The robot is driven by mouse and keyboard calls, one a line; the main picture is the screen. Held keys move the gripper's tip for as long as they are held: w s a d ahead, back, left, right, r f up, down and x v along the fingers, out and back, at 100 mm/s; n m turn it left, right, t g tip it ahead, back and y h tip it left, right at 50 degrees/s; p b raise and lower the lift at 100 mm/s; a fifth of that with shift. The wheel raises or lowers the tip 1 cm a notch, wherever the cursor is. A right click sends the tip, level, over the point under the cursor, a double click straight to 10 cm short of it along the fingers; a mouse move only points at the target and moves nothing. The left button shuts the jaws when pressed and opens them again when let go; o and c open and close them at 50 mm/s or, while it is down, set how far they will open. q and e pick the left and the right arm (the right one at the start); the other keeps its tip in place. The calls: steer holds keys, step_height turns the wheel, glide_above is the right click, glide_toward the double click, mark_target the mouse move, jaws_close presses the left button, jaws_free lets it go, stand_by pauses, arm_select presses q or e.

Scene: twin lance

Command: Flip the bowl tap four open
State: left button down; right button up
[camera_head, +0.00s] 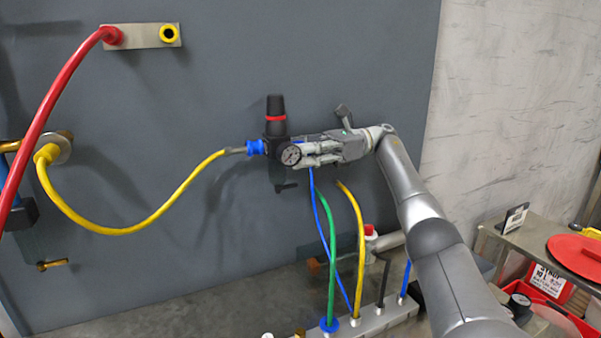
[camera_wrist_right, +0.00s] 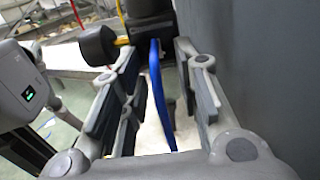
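A black regulator (camera_head: 276,128) with a red ring and a round gauge (camera_head: 291,155) is mounted on the grey wall panel. A small dark lever-like piece (camera_head: 286,186) hangs just below it; I cannot tell for sure whether this is bowl tap four, and no number is readable. My right gripper (camera_head: 303,155) is at the regulator's right side, its fingers partly overlapping the gauge. In the wrist view the right gripper (camera_wrist_right: 160,75) is open, with a blue hose (camera_wrist_right: 158,90) showing between its fingers and a dark body (camera_wrist_right: 150,28) beyond. My left gripper is not in view.
A yellow hose (camera_head: 128,230) joins the regulator's left side from a wall fitting. Blue, green (camera_head: 332,250) and yellow hoses hang below the gripper to a grey manifold (camera_head: 375,320). A bench with a red lid (camera_head: 577,254) stands at right. The panel below the regulator's left is mostly clear.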

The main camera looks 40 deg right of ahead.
steer(key=shift+r, duration=1.45)
